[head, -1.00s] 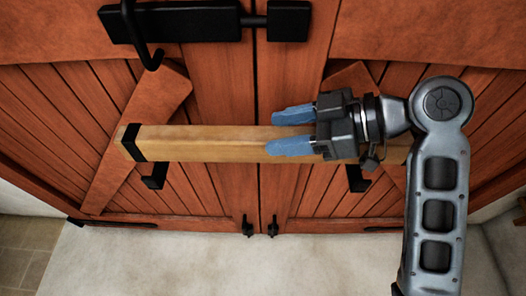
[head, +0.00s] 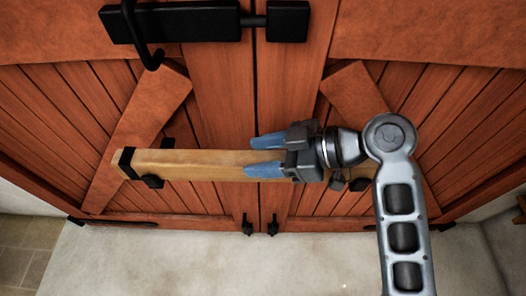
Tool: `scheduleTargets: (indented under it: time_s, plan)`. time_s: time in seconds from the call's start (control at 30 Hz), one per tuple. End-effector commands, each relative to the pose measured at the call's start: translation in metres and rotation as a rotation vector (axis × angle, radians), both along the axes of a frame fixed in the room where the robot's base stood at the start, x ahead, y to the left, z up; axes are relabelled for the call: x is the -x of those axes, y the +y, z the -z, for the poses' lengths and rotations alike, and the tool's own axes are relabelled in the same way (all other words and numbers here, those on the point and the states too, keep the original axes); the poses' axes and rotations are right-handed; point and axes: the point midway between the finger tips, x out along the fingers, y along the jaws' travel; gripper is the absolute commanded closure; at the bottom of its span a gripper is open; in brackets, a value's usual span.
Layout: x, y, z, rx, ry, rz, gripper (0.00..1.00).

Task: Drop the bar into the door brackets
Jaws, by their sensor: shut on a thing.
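The bar (head: 200,163) is a long wooden beam with a black band at its left end, lying roughly level across both red door leaves. My gripper (head: 266,156) is shut on the bar right of its middle, with one blue finger along its upper side and one across its front. The left door bracket (head: 153,181) is black; part shows below the bar and part above it. The right door bracket (head: 360,184) shows just below the bar, partly hidden by my wrist. I cannot tell whether the bar touches either bracket. The bar's right end is hidden behind my arm.
The red plank doors (head: 225,100) are closed, with a black sliding bolt (head: 180,22) above the bar across the seam. Small black fittings (head: 248,227) sit at the bottom of the seam. The pale floor (head: 220,265) in front is clear.

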Motion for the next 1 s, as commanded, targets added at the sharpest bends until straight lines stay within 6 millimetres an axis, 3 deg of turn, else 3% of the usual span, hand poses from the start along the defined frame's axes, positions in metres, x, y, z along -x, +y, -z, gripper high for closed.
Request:
scheduleTargets:
  time_s: [0.3,0.6,0.77,1.0]
  plan:
    - [0.0,0.0,0.0,0.0,0.0,0.0,0.22]
    - [0.0,-0.004,-0.002,-0.001,-0.001,0.002,0.22]
    - [0.003,-0.023,-0.011,-0.001,-0.002,0.005,0.22]
    - [0.011,-0.067,-0.033,0.0,-0.004,0.005,0.22]
